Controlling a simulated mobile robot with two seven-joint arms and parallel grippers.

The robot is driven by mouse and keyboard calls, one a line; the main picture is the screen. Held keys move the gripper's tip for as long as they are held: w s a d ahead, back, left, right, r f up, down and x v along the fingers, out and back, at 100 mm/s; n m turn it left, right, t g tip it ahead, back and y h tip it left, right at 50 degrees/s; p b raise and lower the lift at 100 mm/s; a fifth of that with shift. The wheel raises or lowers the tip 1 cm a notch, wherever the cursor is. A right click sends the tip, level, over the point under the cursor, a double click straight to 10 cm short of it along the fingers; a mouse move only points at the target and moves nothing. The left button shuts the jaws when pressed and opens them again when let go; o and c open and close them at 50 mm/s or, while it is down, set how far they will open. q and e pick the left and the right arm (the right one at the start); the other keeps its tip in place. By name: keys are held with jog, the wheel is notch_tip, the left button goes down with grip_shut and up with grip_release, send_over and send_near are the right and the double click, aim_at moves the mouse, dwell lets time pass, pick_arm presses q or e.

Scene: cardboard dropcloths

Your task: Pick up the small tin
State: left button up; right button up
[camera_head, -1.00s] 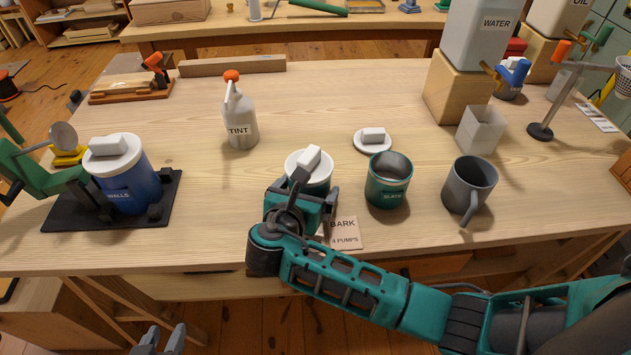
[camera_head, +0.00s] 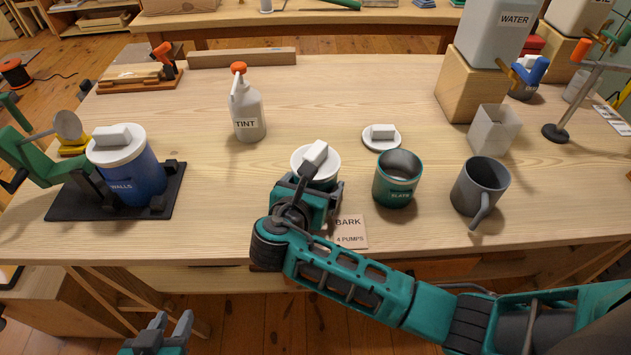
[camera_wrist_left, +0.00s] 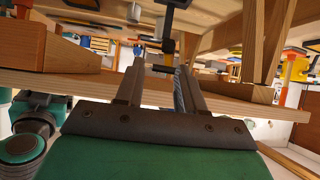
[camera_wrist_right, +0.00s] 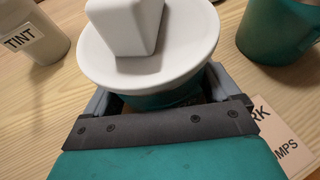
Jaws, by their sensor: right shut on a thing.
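The small tin (camera_wrist_right: 168,100) is teal with a white lid and a blocky white knob. In the head view its lid (camera_head: 329,166) shows just beyond my right gripper (camera_head: 309,190), which hides most of its body. My right gripper (camera_wrist_right: 165,100) is shut on the tin's body, below the lid, with one finger on each side. I cannot tell whether the tin's base touches the table. My left gripper (camera_head: 170,328) is empty and open, low in front of the table; its parted fingers also show in the left wrist view (camera_wrist_left: 160,88).
An open teal SLATE tin (camera_head: 395,193), its loose lid (camera_head: 382,146) and a grey mug (camera_head: 466,186) stand to the right. A BARK card (camera_head: 350,232) lies by my right gripper. A TINT bottle (camera_head: 250,122) and blue WALLS tin (camera_head: 141,187) are left.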

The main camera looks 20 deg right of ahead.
jog(key=shift+c, duration=0.9)
jog(key=shift+r, duration=0.1)
